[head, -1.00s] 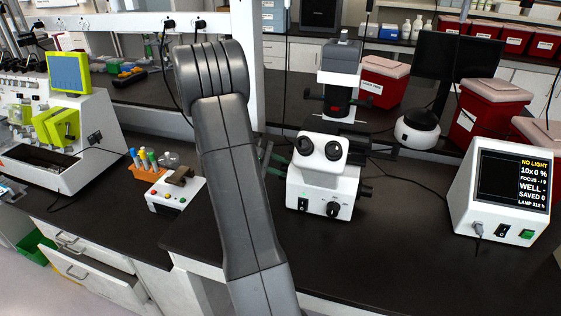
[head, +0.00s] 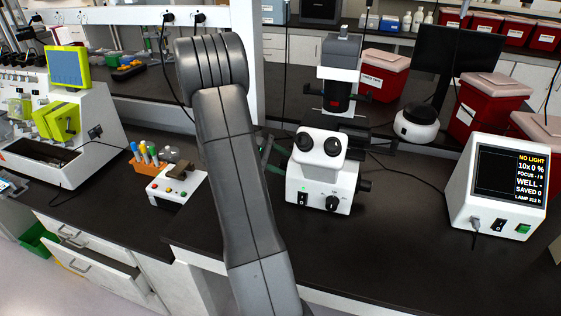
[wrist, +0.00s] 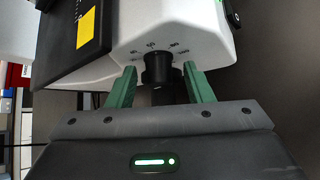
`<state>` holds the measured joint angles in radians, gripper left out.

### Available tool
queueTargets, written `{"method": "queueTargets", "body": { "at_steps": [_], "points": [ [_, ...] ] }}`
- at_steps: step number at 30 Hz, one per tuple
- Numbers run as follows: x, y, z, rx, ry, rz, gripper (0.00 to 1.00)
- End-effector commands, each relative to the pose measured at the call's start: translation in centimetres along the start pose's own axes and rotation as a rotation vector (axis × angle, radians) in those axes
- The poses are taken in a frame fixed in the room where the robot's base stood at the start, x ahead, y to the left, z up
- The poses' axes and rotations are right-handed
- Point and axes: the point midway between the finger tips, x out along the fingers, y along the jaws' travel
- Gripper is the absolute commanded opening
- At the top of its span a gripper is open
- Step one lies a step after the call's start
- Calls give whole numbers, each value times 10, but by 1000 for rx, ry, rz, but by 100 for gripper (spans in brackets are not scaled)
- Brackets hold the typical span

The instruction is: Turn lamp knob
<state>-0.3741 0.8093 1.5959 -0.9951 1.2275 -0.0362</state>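The white microscope (head: 322,170) stands on the dark bench, right of my arm in the head view. A round black knob (head: 332,203) and a rocker switch (head: 303,198) are on its front. My gripper (wrist: 160,78) is open, with one green finger on each side of this knob. A narrow gap shows at the left finger; contact at the right one is unclear. In the head view my arm hides most of the gripper.
A white display box (head: 500,185) at right reads "NO LIGHT", "10x 0 %" and "LAMP 312 h". A small button box (head: 175,187) and an orange pen holder (head: 147,163) stand left of my arm. Red bins (head: 488,103) stand behind.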

Motion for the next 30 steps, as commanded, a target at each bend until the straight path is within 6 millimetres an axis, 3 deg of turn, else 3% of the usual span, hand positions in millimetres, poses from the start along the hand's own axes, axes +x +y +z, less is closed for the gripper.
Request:
{"method": "queueTargets", "body": {
  "at_steps": [8, 21, 30],
  "points": [
    [-9, 0, -1, 2, 3, 3, 47],
    [-101, -1, -2, 2, 5, 3, 47],
    [-136, 0, -1, 0, 2, 0, 47]
  ]
}}
